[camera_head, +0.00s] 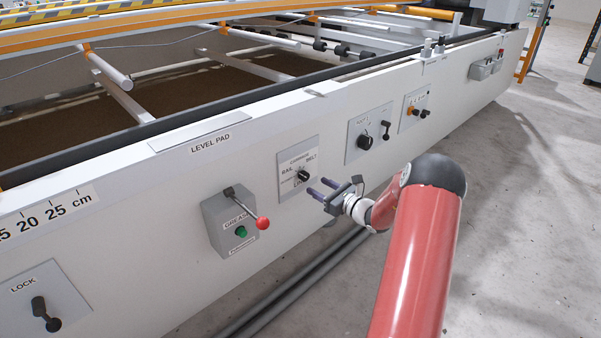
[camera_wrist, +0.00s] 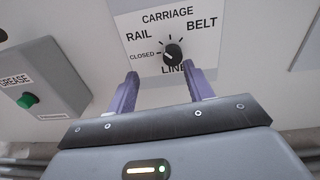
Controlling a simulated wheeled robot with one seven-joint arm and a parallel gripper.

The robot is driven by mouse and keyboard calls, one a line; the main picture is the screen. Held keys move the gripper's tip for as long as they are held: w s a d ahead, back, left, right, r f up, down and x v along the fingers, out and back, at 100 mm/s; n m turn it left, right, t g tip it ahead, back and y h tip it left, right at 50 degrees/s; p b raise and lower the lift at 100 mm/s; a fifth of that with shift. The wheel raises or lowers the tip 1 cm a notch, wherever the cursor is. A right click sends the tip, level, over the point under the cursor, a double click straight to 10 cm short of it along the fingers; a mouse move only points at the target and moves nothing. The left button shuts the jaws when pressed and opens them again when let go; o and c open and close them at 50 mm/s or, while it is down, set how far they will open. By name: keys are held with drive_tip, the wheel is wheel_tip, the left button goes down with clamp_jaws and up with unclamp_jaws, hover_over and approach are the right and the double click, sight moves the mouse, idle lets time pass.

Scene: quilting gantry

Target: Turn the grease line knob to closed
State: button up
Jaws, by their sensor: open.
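The grease line knob (camera_head: 303,176) is a small black dial on a white plate on the machine's side panel. In the wrist view the knob (camera_wrist: 173,53) sits among the words CARRIAGE, RAIL, BELT, CLOSED and LINE. CLOSED is to its left. A small light mark shows on the knob's upper left, but its exact setting is hard to tell. My gripper (camera_head: 319,187) is open and empty, its purple fingers pointing at the plate, close in front and a little to the right of the knob in the head view. In the wrist view the knob appears just beyond the fingertips, between them.
A grey GREASE box (camera_head: 230,222) with a green button and a red-tipped lever (camera_head: 262,223) stands out left of the knob. To the right are a plate with a dial and lever (camera_head: 369,133) and another control plate (camera_head: 415,108). A LOCK lever (camera_head: 46,314) is lower left.

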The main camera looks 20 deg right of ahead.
sight(307, 177)
drive_tip(key=shift+m+t+h, duration=0.3)
drive_tip(key=shift+m+h, duration=0.1)
drive_tip(key=shift+m, duration=0.1)
drive_tip(key=x, duration=0.2)
drive_tip(key=d+x, duration=0.1)
drive_tip(key=x, duration=0.2)
drive_tip(key=f+x, duration=0.1)
drive_tip(key=x, duration=0.1)
drive_tip(key=shift+w+d+p, duration=0.15)
drive_tip(key=shift+w+p, duration=0.25)
drive_tip(key=shift+w, duration=0.2)
drive_tip(key=c, duration=1)
